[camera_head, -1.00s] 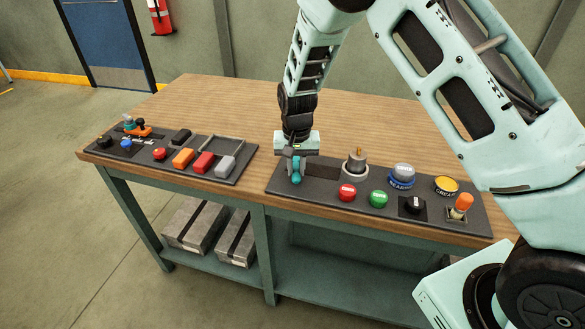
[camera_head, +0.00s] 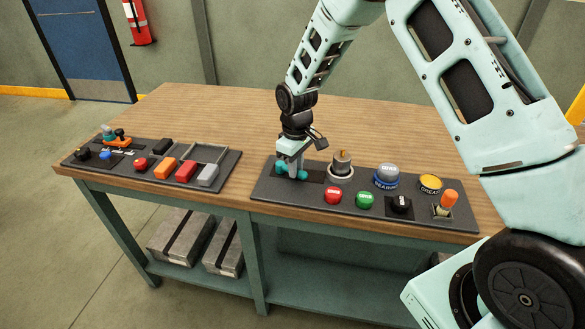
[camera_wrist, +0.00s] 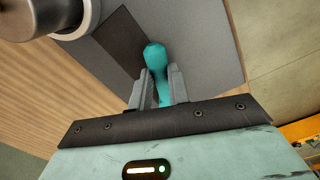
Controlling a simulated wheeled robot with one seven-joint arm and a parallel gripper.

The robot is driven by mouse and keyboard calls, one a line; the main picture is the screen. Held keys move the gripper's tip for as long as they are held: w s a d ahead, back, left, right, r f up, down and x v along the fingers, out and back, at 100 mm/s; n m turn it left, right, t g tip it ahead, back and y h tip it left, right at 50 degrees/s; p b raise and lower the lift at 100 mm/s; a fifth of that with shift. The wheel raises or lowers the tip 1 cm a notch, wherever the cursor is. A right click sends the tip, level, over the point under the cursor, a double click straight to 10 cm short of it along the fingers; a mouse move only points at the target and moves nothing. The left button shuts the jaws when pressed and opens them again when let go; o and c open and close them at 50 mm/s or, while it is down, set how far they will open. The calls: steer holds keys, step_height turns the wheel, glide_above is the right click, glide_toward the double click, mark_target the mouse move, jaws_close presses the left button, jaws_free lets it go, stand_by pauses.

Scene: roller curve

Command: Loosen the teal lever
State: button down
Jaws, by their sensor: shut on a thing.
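The teal lever (camera_wrist: 155,57) shows between the two fingers of my gripper (camera_wrist: 160,84) in the wrist view, its rounded end reaching past the fingertips. In the head view my gripper (camera_head: 290,166) points down at the left end of the right-hand dark panel. The teal lever (camera_head: 281,168) shows there beside and behind the fingers, partly covered by them. The gripper is shut on the lever. The lever's pivot is hidden.
The right panel (camera_head: 300,200) also carries a grey cylinder (camera_head: 342,160), red (camera_head: 333,196) and green (camera_head: 365,200) buttons, a black knob (camera_head: 400,204) and an orange-topped switch (camera_head: 448,199). A second panel (camera_head: 222,181) lies left. The wooden tabletop (camera_head: 220,115) behind is clear.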

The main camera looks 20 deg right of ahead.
steer(key=shift+w+d+n, duration=0.2)
steer(key=shift+d+n, duration=0.05)
steer(key=shift+n, duration=0.35)
steer(key=shift+w+d+n, duration=0.2)
steer(key=shift+n, duration=0.4)
steer(key=c, duration=1.3)
jaws_free()
steer(key=shift+r, duration=0.15)
step_height(320, 180, up, 17)
steer(key=shift+r+b, duration=0.1)
steer(key=shift+b, duration=0.85)
